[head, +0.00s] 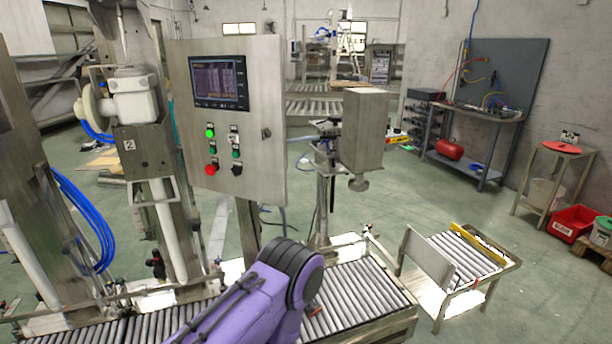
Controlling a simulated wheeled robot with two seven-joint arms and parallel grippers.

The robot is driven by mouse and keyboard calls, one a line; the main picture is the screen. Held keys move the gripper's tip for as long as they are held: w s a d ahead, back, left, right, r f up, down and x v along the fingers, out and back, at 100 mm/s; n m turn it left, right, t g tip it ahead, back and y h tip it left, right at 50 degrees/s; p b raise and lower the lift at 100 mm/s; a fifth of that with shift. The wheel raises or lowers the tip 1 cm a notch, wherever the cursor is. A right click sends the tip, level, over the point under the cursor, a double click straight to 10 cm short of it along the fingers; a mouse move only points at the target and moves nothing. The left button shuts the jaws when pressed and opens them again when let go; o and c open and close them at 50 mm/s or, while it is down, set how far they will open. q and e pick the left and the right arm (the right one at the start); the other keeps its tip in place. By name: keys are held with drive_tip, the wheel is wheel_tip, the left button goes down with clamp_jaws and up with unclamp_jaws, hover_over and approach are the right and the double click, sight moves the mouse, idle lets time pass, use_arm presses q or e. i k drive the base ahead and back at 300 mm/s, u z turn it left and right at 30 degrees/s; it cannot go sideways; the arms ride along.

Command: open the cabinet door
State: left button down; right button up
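The cabinet is a grey metal control box (225,150) standing left of centre in the head view, above a roller conveyor. Its front door looks shut. A screen (217,81) sits at the top of the door, with green, red and black buttons and knobs below it. A small dark latch (266,133) is near the door's right edge. A purple and black link of my own arm reaches up from the bottom, below the cabinet and apart from it in the picture. Neither of my grippers shows, so I cannot see whether they are open or shut.
The roller conveyor (362,292) runs along the front below the cabinet. A metal box on a post (364,130) stands just right of the cabinet. A machine (135,95) and blue hoses are at left. Green floor is open at right, before a workbench (470,117).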

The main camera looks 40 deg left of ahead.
sight(261, 164)
drive_tip(key=u, duration=0.35)
drive_tip(key=i, duration=1.2)
drive_tip(key=u, duration=0.55)
